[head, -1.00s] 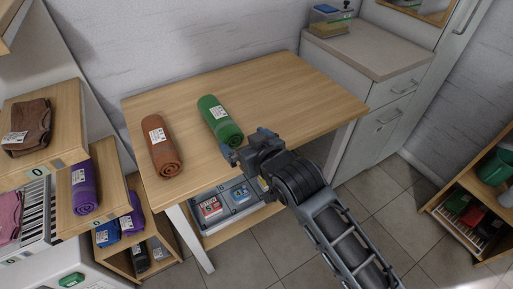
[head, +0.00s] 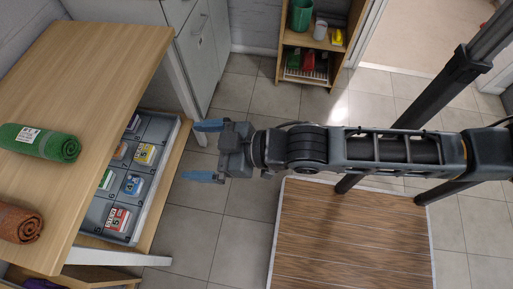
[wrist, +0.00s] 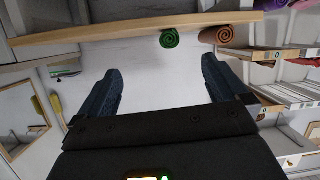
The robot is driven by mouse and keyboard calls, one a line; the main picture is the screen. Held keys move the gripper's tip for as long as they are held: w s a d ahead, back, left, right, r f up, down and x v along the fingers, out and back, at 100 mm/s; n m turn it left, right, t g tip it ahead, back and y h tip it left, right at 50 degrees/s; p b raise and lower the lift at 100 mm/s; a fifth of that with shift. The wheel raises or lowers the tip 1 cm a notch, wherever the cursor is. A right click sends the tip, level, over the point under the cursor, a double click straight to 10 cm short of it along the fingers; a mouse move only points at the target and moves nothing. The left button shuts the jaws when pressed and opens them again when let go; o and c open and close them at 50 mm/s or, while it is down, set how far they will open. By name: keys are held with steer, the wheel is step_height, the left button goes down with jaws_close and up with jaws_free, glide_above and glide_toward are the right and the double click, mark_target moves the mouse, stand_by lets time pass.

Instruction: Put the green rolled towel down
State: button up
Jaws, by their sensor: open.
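The green rolled towel (head: 40,142) lies on the wooden table (head: 98,62) at the left of the head view, with a white label on top. My gripper (head: 205,151) is open and empty, to the right of the table and apart from the towel. In the wrist view the green towel's spiral end (wrist: 169,38) shows on the table edge, beyond and between the open fingers (wrist: 158,85). Nothing is between the fingers.
An orange-brown rolled towel (head: 20,223) lies on the table near the green one. A grey divided tray (head: 150,185) with small boxes sits on the shelf below. A wooden shelf unit (head: 318,42) stands at the back. A wood-slat mat (head: 350,235) lies on the tiled floor.

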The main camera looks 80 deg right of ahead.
steer(key=s+a+r, duration=0.1)
steer(key=s+r, duration=0.3)
steer(key=s, duration=0.3)
steer(key=s+a+r+m, duration=0.1)
steer(key=s+r, duration=0.4)
steer(key=s, duration=0.3)
steer(key=shift+s+a+h, duration=0.2)
steer(key=shift+a+h, duration=0.1)
steer(key=shift+a, duration=0.1)
